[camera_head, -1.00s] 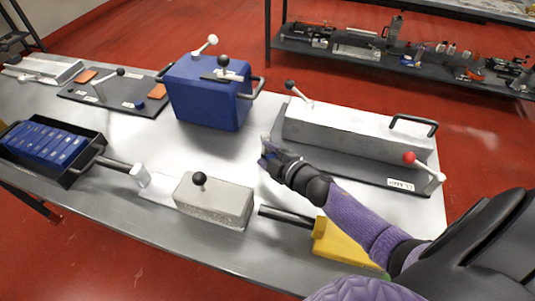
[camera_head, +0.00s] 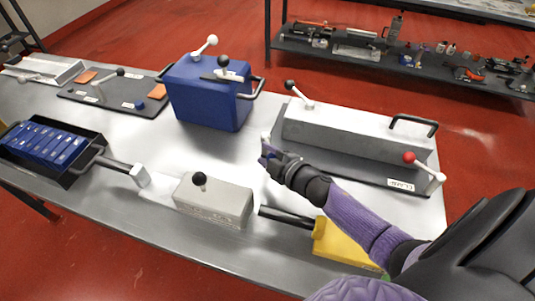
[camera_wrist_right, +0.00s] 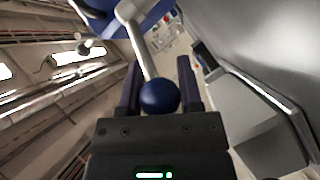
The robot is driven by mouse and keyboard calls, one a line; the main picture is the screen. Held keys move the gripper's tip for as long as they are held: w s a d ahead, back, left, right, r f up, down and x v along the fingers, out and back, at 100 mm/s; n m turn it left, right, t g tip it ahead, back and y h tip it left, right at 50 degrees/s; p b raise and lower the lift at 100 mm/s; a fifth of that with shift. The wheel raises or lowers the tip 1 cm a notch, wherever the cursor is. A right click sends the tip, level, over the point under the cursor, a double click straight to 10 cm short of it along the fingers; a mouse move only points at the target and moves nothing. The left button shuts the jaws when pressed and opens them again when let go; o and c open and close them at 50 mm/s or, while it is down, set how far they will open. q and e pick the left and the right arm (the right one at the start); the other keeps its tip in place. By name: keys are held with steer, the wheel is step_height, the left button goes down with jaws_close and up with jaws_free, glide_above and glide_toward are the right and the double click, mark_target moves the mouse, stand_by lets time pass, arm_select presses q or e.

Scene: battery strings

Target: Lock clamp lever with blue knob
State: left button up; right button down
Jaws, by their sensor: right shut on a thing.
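My right gripper (camera_head: 266,150) is at the left end of the long grey clamp block (camera_head: 345,130), which stands on a dark base plate. In the right wrist view the blue knob (camera_wrist_right: 159,97) sits between the fingers of my right gripper (camera_wrist_right: 159,66), which is shut on it. A pale lever rod (camera_wrist_right: 143,48) runs from the knob toward the top of that view. In the head view the blue knob is hidden by the gripper; a bit of pale lever (camera_head: 265,137) shows beside the fingertips. My left gripper is not in view.
The clamp also has a black-knobbed lever (camera_head: 299,94) and a red-knobbed lever (camera_head: 425,168). A blue box (camera_head: 207,95) stands behind left. A grey block with a black knob (camera_head: 213,200) and a yellow piece (camera_head: 345,245) are nearer. Bare table lies between box and gripper.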

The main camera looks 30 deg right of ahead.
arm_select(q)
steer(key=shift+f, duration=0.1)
arm_select(e)
steer(key=shift+d, duration=0.1)
stand_by(0.5)
steer(key=shift+s+d+f+n+g+y+b, duration=0.15)
steer(key=shift+d+n+g+y+b, duration=0.2)
steer(key=shift+n+y, duration=0.4)
steer(key=shift+s+d+n+g+y+b, duration=0.1)
steer(key=shift+d+n+g+y+b, duration=0.2)
steer(key=shift+n+y, duration=0.4)
steer(key=shift+s+d+f+n+g+y+b, duration=0.1)
steer(key=shift+d+n+g+y+b, duration=0.25)
steer(key=shift+y+b, duration=0.3)
steer(key=shift+d+n+g+y+b, duration=0.25)
steer(key=shift+n+y+b, duration=0.15)
steer(key=shift+y+b, duration=0.15)
steer(key=shift+d+n+g+y+b, duration=0.35)
steer(key=shift+n+y+b, duration=0.3)
steer(key=shift+b, duration=0.15)
steer(key=shift+d+r+n+y, duration=0.1)
steer(key=shift+r+n+y, duration=0.15)
steer(key=shift+y, duration=0.15)
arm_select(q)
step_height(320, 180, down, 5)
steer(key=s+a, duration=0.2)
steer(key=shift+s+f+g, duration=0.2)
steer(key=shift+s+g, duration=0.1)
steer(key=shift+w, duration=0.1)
